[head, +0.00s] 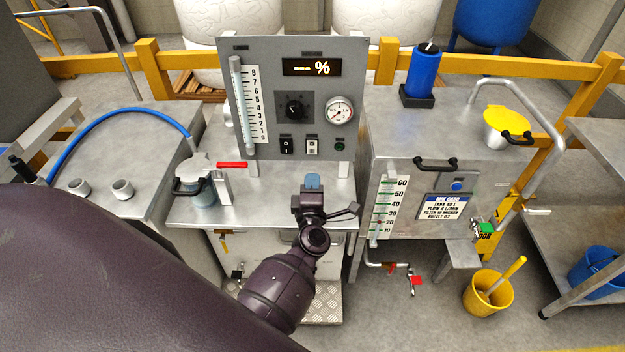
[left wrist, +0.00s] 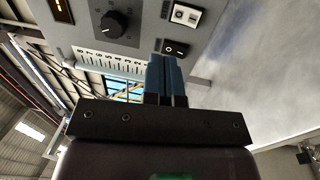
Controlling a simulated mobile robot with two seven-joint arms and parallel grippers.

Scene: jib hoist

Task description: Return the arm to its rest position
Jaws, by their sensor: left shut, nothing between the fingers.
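My left gripper (head: 313,182) is in the middle of the head view, in front of the grey control panel (head: 365,75) and above the metal bench top. Its blue fingertips are together with nothing between them. In the left wrist view the closed blue fingers (left wrist: 165,80) point towards the panel's lower part, close to its black rocker switch (left wrist: 175,48) in the picture; I cannot tell the exact gap. My dark left arm (head: 275,285) reaches in from the lower left and hides part of the bench front. My right gripper is not in view.
The panel carries a black knob (head: 294,107), a gauge (head: 339,111) and a display reading "--- %". Left stands a pot with a red lever (head: 232,164) and blue hose (head: 120,112). Right is a metal tank (head: 412,205) with a blue bottle (head: 423,72) and yellow funnel (head: 505,125).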

